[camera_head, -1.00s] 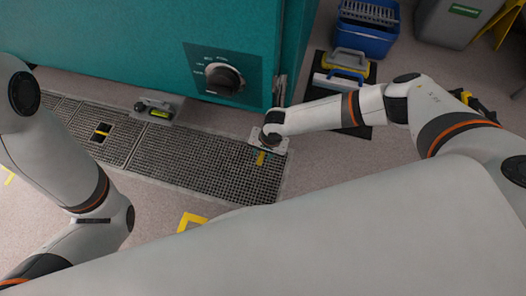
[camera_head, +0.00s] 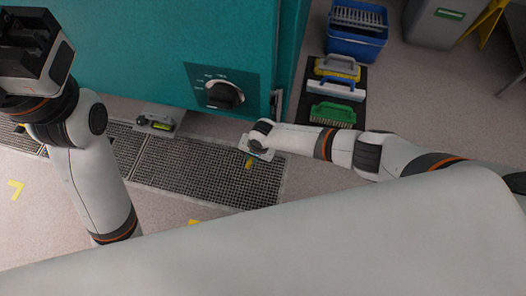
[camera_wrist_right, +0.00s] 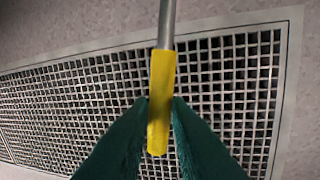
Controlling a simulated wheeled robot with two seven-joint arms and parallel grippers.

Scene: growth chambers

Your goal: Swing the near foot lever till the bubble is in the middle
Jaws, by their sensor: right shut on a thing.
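The near foot lever shows in the right wrist view as a grey rod with a yellow sleeve (camera_wrist_right: 161,85). My right gripper (camera_wrist_right: 160,112) is shut on the yellow sleeve, a dark green finger on each side. In the head view the lever's yellow end (camera_head: 249,163) peeks out below my right gripper (camera_head: 252,152), over the floor grating. The spirit level (camera_head: 158,123), with a yellow-green vial, is at the foot of the teal chamber (camera_head: 150,55); its bubble is too small to read. My left gripper (camera_head: 30,45) is at the upper left, its fingers unclear.
The chamber has a black dial (camera_head: 224,94) on its front. A metal grating (camera_head: 200,172) runs along its foot. To the right, brushes lie on a dark mat (camera_head: 310,100), by a blue bucket (camera_head: 355,45) and a grey bin (camera_head: 437,28).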

